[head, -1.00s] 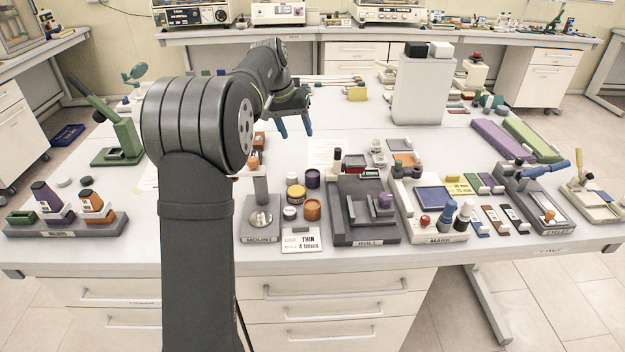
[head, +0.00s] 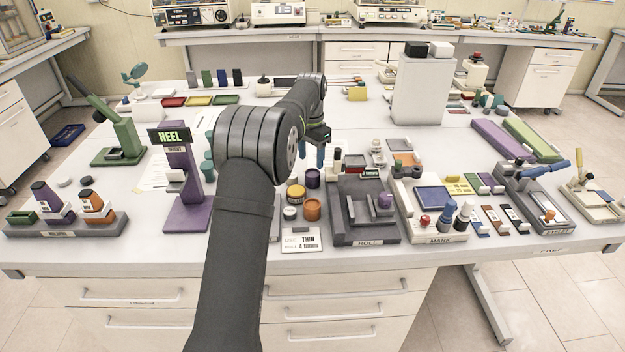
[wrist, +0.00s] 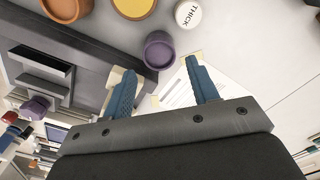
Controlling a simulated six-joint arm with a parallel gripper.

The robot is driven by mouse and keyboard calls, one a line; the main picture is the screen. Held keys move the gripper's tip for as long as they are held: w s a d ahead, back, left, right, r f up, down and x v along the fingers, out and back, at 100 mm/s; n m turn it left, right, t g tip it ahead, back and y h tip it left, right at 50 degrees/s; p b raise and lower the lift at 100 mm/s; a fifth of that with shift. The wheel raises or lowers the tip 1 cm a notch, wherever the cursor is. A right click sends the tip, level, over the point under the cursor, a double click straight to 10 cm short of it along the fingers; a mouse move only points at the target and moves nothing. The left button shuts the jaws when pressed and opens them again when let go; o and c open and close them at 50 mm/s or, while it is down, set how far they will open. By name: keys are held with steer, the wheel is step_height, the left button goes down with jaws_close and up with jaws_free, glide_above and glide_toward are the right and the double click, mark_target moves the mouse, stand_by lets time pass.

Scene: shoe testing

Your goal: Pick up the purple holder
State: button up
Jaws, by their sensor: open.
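A small round purple holder (head: 312,178), like a cup, stands on the table beside the grey ROLL station. In the wrist view the purple holder (wrist: 159,48) shows its open top, just beyond the gap between my fingertips. My gripper (head: 321,155) has blue fingers and is above the table, behind the holder in the head view. In the wrist view my gripper (wrist: 159,68) has its fingers spread with nothing between them. The holder is apart from the fingers as far as I can see.
An orange cup (head: 312,210) and a yellow-topped jar (head: 296,194) stand close to the holder. The ROLL station (head: 367,225) is just right. A white THICK-labelled lid (wrist: 188,14) is near the holder. A purple HEEL stand (head: 186,215) is left of my arm.

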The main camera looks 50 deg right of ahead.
mark_target(311, 175)
steer(key=shift+s+a+f, duration=0.1)
steer(key=shift+f, duration=1.65)
steer(key=shift+a+f, duration=0.1)
steer(key=shift+f, duration=1.6)
steer(key=c, duration=0.8)
